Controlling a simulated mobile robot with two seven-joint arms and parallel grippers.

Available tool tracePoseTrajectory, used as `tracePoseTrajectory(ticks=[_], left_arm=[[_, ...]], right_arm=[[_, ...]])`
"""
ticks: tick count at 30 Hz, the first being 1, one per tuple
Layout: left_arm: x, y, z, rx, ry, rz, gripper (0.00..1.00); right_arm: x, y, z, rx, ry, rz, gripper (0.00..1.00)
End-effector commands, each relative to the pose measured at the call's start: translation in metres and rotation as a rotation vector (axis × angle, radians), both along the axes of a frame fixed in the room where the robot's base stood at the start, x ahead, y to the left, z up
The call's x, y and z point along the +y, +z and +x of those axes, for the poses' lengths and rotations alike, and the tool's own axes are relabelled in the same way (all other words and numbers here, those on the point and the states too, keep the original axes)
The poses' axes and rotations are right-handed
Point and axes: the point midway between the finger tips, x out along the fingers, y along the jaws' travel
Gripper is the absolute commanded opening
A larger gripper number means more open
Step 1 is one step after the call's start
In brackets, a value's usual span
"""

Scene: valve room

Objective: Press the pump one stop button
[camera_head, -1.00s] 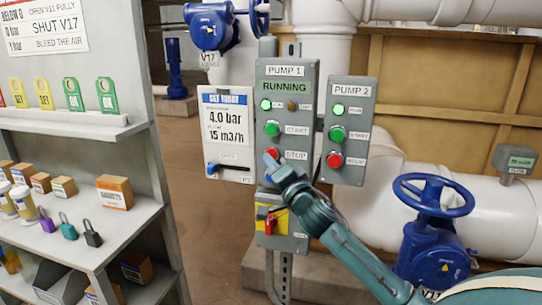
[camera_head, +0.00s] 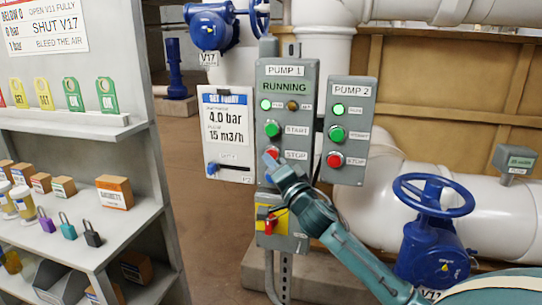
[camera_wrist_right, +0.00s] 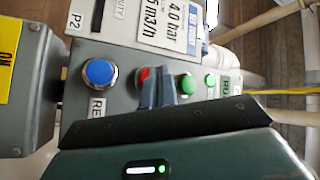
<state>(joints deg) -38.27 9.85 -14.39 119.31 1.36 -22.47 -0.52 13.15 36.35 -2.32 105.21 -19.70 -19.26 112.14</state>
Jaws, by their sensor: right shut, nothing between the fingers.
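The grey Pump 1 panel (camera_head: 298,88) shows a green "RUNNING" display and a lit green lamp. Its red stop button (camera_head: 274,152) sits below the green start button (camera_head: 272,129). My right gripper (camera_head: 269,161) is shut and empty, its tips at the lower edge of the red button. My left gripper is not in view.
A blue button (camera_wrist_right: 100,72) lies close beside the red one. The Pump 2 panel (camera_head: 357,93) with its own red stop button (camera_head: 335,160) is to the right. A blue valve wheel (camera_head: 433,194) stands by my right arm. A shelf (camera_head: 90,235) fills the left.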

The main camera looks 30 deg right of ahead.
Motion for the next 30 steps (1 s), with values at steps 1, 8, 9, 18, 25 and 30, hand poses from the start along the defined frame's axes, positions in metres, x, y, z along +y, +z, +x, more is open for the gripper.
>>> tracePoseTrajectory(ticks=[1,8,9,18,25,30], left_arm=[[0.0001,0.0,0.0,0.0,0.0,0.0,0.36],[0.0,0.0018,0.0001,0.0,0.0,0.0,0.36],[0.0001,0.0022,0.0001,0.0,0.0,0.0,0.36],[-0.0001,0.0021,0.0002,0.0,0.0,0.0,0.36],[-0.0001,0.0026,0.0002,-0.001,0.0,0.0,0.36],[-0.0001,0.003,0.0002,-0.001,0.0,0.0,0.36]], right_arm=[[0.0,0.0,0.0,0.0,0.0,0.0,0.0],[-0.0045,0.0003,0.0036,0.001,-0.002,0.002,0.0],[-0.0054,0.0003,0.0045,0.0,-0.001,0.001,0.0],[-0.0065,-0.0001,0.0056,0.0,0.0,0.0,0.0],[-0.0074,0.0001,0.0063,0.0,0.0,0.0,0.0],[-0.0089,0.0003,0.0077,0.0,0.0,0.0,0.0]])
